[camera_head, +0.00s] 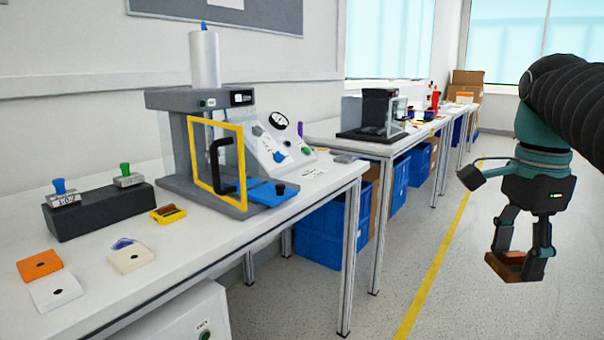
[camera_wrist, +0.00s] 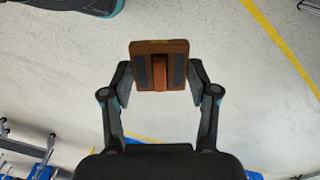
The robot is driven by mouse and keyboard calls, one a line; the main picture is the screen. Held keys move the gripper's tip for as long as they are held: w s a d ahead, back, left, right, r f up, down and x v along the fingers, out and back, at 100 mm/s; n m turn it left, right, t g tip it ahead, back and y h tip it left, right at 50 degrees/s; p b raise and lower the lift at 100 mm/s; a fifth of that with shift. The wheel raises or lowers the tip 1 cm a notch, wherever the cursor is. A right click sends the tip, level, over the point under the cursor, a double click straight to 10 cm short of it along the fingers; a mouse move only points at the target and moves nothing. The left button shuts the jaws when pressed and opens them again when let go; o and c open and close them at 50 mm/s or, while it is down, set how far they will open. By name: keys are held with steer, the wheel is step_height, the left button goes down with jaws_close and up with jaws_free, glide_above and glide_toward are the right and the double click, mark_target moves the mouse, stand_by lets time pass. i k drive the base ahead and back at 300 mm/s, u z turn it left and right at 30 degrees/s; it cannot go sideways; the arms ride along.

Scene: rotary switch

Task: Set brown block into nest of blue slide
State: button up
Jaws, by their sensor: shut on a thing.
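My gripper (camera_head: 522,255) is at the right of the head view, over the floor and well away from the bench. It is shut on the brown block (camera_head: 504,264). The wrist view shows the brown block (camera_wrist: 160,64) between both fingers, with a groove down its middle. The press's yellow-framed guard (camera_head: 243,165) with a black handle stands at the slide's left and rear.
A yellow tray (camera_head: 168,213) with a brown piece, a dark box (camera_head: 98,210) with blue and green knobs, and orange and white plates (camera_head: 40,265) lie on the near bench. A control panel (camera_head: 278,148) stands behind the slide. Open floor lies between bench and gripper.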

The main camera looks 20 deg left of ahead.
mark_target(263, 191)
steer(key=i, duration=0.85)
steer(key=u, duration=1.7)
